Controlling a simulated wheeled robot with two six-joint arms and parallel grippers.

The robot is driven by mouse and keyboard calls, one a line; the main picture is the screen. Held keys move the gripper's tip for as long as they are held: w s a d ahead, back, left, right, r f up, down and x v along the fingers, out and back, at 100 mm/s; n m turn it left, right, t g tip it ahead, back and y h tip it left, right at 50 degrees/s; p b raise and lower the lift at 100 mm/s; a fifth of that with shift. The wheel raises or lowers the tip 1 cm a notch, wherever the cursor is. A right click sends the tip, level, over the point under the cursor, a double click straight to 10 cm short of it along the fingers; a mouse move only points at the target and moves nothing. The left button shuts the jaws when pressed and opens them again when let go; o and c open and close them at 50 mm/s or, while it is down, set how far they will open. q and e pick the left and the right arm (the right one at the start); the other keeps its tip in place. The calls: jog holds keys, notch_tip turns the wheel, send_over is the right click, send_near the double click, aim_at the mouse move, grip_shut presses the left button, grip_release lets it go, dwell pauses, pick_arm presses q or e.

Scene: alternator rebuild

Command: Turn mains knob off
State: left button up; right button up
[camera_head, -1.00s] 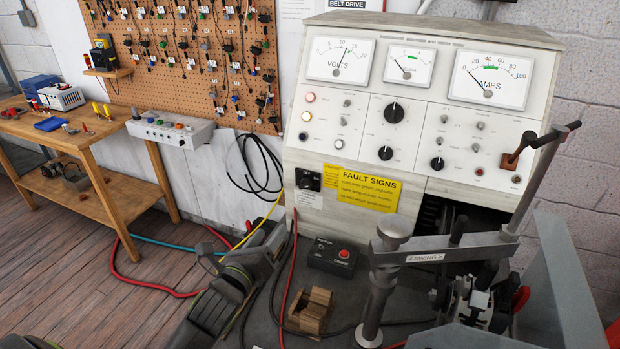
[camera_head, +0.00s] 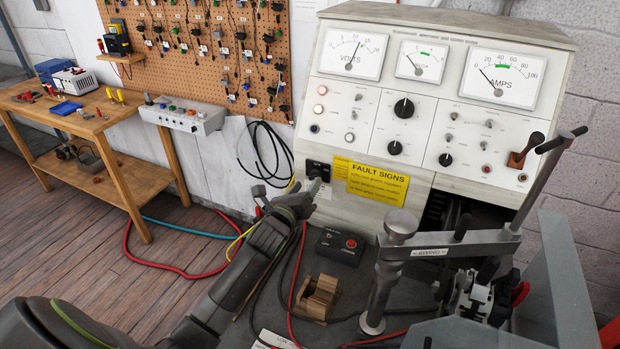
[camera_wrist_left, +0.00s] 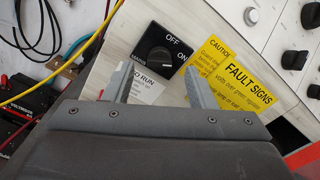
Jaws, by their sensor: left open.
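The mains knob (camera_wrist_left: 157,54) is a black rotary knob on a black square plate marked OFF, ON and MAINS in the left wrist view. Which mark it points at is hard to tell. In the head view the knob plate (camera_head: 319,169) is on the lower left of the test bench front, partly hidden by my gripper. My left gripper (camera_head: 312,190) is open just in front of it. In the wrist view the open left gripper (camera_wrist_left: 158,80) has one finger on each side below the knob, and contact cannot be made out. My right gripper is not in view.
A yellow fault signs label (camera_head: 378,183) is right of the knob. Black cables (camera_head: 262,155) hang left of the knob.

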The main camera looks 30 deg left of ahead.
aim_at(313, 177)
pick_arm(q)
jog(key=shift+w, duration=1.65)
jog(key=c, duration=1)
